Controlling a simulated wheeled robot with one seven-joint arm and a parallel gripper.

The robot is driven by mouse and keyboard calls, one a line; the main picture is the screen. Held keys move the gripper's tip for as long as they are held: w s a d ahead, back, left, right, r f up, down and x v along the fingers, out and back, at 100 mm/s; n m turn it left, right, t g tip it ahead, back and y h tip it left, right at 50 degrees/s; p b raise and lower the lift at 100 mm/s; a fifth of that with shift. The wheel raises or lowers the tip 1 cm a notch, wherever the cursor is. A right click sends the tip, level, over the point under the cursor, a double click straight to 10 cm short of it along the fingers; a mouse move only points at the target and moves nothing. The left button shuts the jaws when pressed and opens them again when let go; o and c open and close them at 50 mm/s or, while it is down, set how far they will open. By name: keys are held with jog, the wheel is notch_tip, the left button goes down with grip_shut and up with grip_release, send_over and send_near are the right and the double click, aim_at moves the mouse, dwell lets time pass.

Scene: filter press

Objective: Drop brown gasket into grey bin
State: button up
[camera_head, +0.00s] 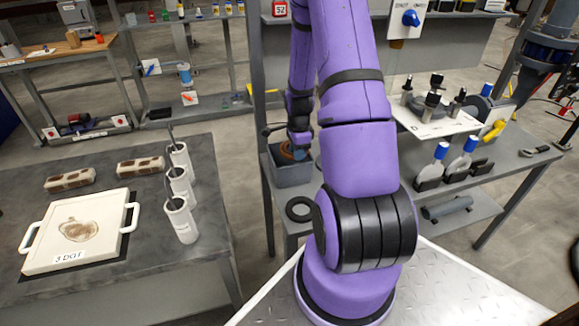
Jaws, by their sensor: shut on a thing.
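The brown gasket (287,152) shows as a small brown ring at the end of my arm, partly hidden by the gripper. My gripper (297,153) is small in the head view and partly hidden by its own wrist. It is shut on the brown gasket, over the grey bin (292,176). The bin stands on the grey table behind my arm, with its right side partly covered by the arm. I cannot tell how far the gasket is above the bin's floor.
A black ring (300,209) lies on the table in front of the bin, close to my arm. A white tray (77,232) and several white holders (178,220) stand on the left table. Blue-handled tools (433,165) stand at right.

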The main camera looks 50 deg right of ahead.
jog(key=o, duration=1)
notch_tip(320, 180, up, 11)
jog(key=shift+f, duration=0.1)
dwell(0.5)
